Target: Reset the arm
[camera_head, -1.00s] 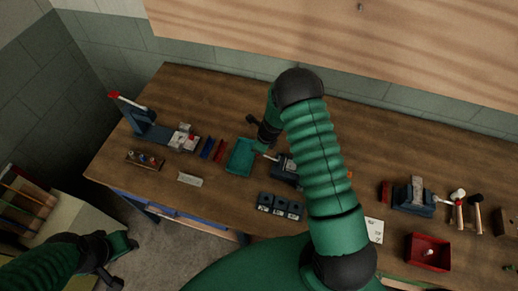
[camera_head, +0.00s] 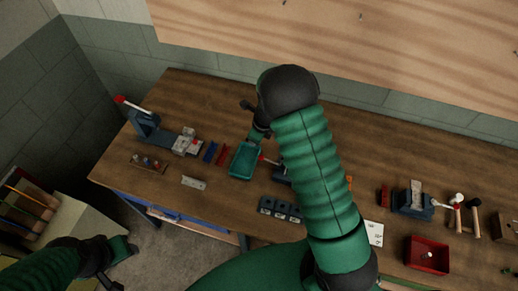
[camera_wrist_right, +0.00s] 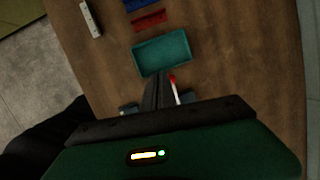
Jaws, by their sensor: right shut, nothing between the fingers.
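My right arm, green and ribbed, reaches over the workbench (camera_head: 180,105) in the head view and hides part of it. Its gripper is mostly hidden there behind the arm, close to the teal tray (camera_head: 243,160). In the right wrist view the right gripper (camera_wrist_right: 160,82) is shut and empty, its fingertips pointing at the near edge of the teal tray (camera_wrist_right: 162,54). I cannot tell whether they touch it. My left gripper (camera_head: 120,262) hangs low at the left, in front of the bench and away from its objects; its fingers are unclear.
A red-tipped lever (camera_wrist_right: 173,85) stands right beside the right fingers. Blue (camera_head: 210,152) and red (camera_head: 222,155) strips lie left of the tray. A dark block with holes (camera_head: 279,208) is nearer the front. A red bin (camera_head: 427,254) and mallets (camera_head: 476,215) are at right.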

